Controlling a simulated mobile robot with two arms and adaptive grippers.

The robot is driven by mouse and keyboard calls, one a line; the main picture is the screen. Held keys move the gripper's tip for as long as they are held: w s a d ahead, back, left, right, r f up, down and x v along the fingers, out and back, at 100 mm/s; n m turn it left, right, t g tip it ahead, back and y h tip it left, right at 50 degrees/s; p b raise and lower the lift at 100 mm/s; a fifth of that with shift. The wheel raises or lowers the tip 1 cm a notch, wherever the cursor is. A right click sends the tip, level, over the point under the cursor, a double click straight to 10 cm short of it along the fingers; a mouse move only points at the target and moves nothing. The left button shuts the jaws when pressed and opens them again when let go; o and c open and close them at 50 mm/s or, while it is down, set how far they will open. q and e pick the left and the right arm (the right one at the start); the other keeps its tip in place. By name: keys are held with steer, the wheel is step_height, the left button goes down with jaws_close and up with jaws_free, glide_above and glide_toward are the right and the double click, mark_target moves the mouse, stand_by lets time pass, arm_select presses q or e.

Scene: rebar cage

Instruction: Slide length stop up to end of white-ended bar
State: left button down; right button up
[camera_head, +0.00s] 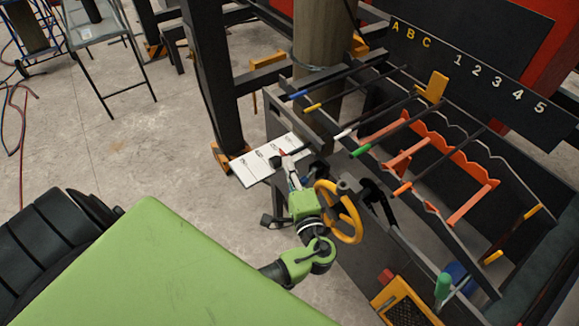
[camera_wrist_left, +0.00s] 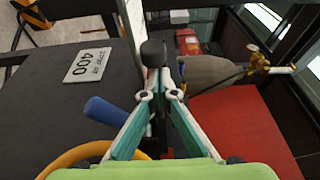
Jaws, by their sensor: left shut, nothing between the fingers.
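The white-ended bar (camera_head: 343,133) lies across the dark rack, between the yellow-ended and green-ended bars. My left gripper (camera_head: 288,163) is shut and empty, to the lower left of that white end and apart from it. In the left wrist view its fingertips (camera_wrist_left: 166,84) meet close to a black knob (camera_wrist_left: 152,52); I cannot tell whether they touch it. A sign reading "STOP AT 400" (camera_wrist_left: 87,64) lies on a dark surface there. I cannot surely tell which part is the length stop. My right gripper is not in view.
A yellow handwheel (camera_head: 352,222) stands just right of my left gripper. Blue (camera_head: 298,95), green (camera_head: 361,151) and orange (camera_head: 402,189) bar ends stick out of the rack. A dark post (camera_head: 212,80) stands behind. Open floor (camera_head: 130,140) lies to the left.

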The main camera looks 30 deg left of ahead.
arm_select(q)
steer(key=shift+s, duration=0.1)
steer(key=s+a, duration=0.4)
steer(key=s, duration=0.5)
steer(key=shift+p, duration=0.4)
